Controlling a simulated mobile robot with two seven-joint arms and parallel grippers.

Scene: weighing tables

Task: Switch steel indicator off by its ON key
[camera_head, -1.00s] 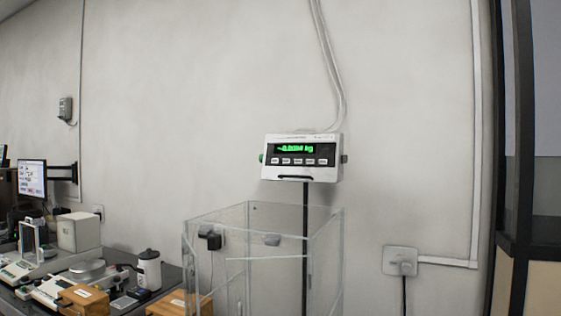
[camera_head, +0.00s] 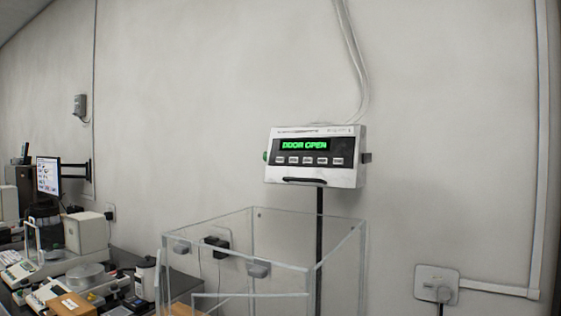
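The steel indicator (camera_head: 315,174) is a pale metal box on a dark post, against the wall just right of the middle of the view. Its green display is lit and reads "DOOR OPEN". A row of several small keys lies under the display; their labels are too small to read, so I cannot tell which is the ON key. A dark handle-like bar sits below the keys. Neither of my grippers is in view.
A clear-walled enclosure (camera_head: 310,240) stands in front of and below the indicator. A bench with balances, a white box (camera_head: 86,232), a wooden box (camera_head: 68,304) and a monitor (camera_head: 48,176) is at the left. A wall socket (camera_head: 436,285) is at the lower right.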

